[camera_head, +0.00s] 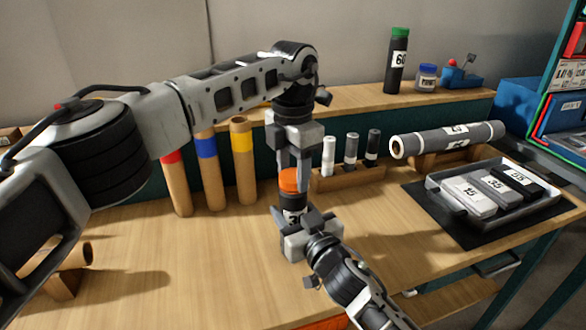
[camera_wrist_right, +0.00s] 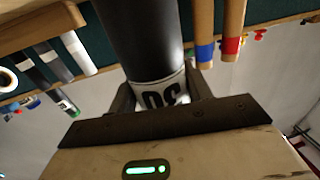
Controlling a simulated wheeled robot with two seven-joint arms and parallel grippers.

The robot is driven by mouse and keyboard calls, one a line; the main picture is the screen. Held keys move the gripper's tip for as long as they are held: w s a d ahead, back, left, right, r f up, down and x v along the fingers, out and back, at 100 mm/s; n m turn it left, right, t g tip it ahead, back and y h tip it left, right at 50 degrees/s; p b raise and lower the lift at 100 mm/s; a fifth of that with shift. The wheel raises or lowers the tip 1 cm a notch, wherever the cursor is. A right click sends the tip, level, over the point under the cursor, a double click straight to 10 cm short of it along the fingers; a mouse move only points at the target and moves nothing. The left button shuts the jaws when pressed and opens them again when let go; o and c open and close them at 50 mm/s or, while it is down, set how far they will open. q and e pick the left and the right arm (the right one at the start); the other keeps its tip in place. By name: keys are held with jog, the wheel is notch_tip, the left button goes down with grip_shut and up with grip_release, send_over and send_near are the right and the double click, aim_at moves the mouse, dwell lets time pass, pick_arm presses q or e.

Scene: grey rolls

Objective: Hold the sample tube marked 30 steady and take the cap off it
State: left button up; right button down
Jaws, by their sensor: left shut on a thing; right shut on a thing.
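The sample tube (camera_head: 292,202) is dark grey with a white label, partly hidden by my right gripper in the head view. In the right wrist view the tube (camera_wrist_right: 140,45) fills the upper middle, and its label reads 30, turned over. My right gripper (camera_head: 296,222) is shut around the tube's label part from the front. The orange cap (camera_head: 289,182) is at the tube's top, with no clear gap between them. My left gripper (camera_head: 290,165) points down from above and is shut on the cap. The tube stands about upright.
Three cardboard rolls with red, blue and yellow bands (camera_head: 243,160) lean behind, left of the grippers. A rack (camera_head: 347,179) with three small tubes stands close on the right. Farther right are a large grey roll (camera_head: 447,139) and a tray (camera_head: 543,211) of marked blocks.

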pick_arm(q)
jog(key=n, duration=2.2)
jog(key=shift+r, duration=0.2)
jog(key=shift+r, duration=0.95)
